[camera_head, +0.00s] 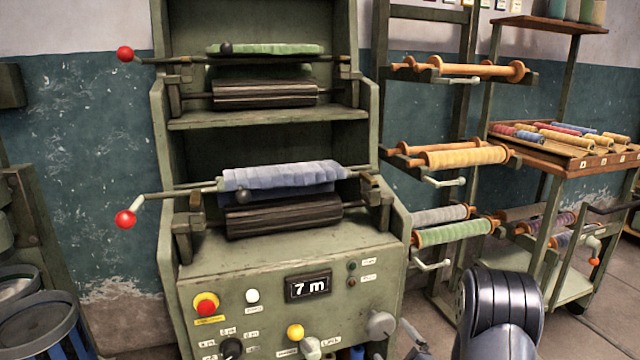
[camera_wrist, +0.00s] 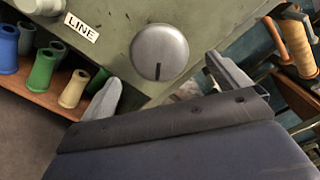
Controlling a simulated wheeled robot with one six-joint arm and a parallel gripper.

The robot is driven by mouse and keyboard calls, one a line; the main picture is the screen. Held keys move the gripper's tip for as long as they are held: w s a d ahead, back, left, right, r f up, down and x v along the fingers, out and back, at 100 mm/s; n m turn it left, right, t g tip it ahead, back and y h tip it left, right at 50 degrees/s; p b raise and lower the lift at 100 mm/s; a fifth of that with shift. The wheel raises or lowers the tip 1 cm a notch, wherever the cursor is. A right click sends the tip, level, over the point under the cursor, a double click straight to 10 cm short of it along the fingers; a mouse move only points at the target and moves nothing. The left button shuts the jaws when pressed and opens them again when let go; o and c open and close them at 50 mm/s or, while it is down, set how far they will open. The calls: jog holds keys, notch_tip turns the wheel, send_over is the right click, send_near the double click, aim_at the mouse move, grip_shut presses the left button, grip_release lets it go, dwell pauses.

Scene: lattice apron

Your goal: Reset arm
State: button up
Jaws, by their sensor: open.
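My gripper (camera_wrist: 167,88) is open in the wrist view, with one grey finger at the left and one at the right. Nothing shows between the fingers. A round grey knob (camera_wrist: 160,52) with a dark pointer line lies beyond them on the green panel; whether a finger touches it cannot be told. The same knob (camera_head: 381,325) shows at the lower right of the machine's panel in the head view. My dark, bent arm stands at the bottom right there, with the gripper low beside the panel and partly cut off.
The green machine (camera_head: 290,255) carries rollers, cloth, red-ended levers and a display reading 7 m. A rack of spools (camera_head: 465,157) and a shelf cart (camera_head: 565,165) stand at the right. Colored spools (camera_wrist: 43,68) sit on a low shelf. Bins (camera_head: 45,325) stand at the left.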

aim_at(383, 330)
jog(key=b+x, duration=0.1)
jog(key=x, duration=0.7)
jog(key=shift+w+a+f+b, duration=0.1)
jog(key=shift+w+b, duration=0.1)
jog(key=shift+b, duration=0.15)
jog(key=shift+s+n, duration=0.1)
jog(key=shift+n, duration=0.7)
jog(key=n+b, duration=0.1)
jog(key=n, duration=0.6)
jog(key=n+b, duration=0.1)
jog(key=n, duration=0.2)
jog(key=shift+r, duration=0.2)
jog(key=n, duration=0.5)
jog(key=shift+r+n+b, duration=0.1)
jog(key=shift+n+b, duration=0.3)
jog(key=n, duration=0.5)
jog(key=shift+s+n, duration=0.1)
jog(key=shift+n, duration=0.2)
